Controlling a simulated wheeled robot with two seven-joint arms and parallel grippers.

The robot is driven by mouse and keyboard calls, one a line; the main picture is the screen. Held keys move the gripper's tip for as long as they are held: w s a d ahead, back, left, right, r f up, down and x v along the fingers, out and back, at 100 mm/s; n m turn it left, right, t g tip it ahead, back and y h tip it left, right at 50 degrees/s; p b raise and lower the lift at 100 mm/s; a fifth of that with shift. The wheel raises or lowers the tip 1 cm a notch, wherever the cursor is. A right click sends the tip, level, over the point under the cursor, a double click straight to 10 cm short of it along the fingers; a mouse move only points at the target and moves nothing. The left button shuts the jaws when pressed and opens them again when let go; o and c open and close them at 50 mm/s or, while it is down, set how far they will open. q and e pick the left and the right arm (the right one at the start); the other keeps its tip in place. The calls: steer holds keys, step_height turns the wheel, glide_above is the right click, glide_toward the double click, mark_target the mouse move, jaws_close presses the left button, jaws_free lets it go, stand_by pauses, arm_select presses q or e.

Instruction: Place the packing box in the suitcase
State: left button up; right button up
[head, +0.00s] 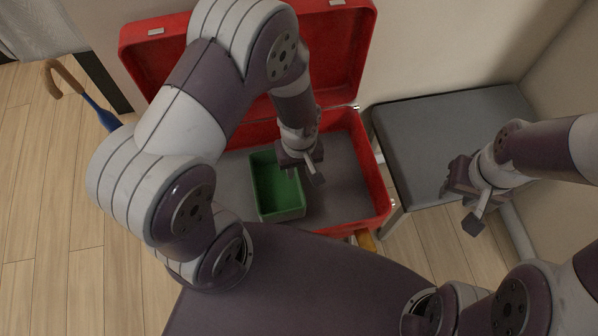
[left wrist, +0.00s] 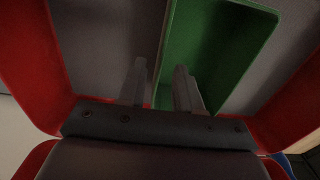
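The packing box is a green open-topped box (head: 279,211), inside the open red suitcase (head: 378,196) on its grey floor. The box looks empty. My left gripper (head: 303,172) is over the box's right edge in the head view. In the left wrist view the fingers (left wrist: 162,88) are apart, one on each side of the line of the green box's wall (left wrist: 165,42). I see a gap between the fingers and that wall. My right gripper (head: 460,207) is open and empty, away to the right, near the grey bench. My left arm hides part of the suitcase.
The suitcase lid (head: 345,50) stands open against the wall. A grey padded bench or rack (head: 445,135) stands to the right. A blue umbrella with a brown handle (head: 100,113) leans at the left. Bare grey suitcase floor (head: 345,195) shows right of the box.

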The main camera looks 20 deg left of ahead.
arm_select(q)
steer(key=s+a+r+m, duration=0.1)
steer(key=a+r+m, duration=0.1)
steer(key=r, duration=0.6)
steer(key=s+a+r+m+t+p, duration=0.1)
steer(key=a+r+m, duration=0.2)
steer(key=r, duration=0.5)
steer(key=shift+s+r+m, duration=0.25)
steer(key=shift+r+m, duration=0.05)
steer(key=shift+m, duration=0.5)
steer(key=shift+a, duration=0.1)
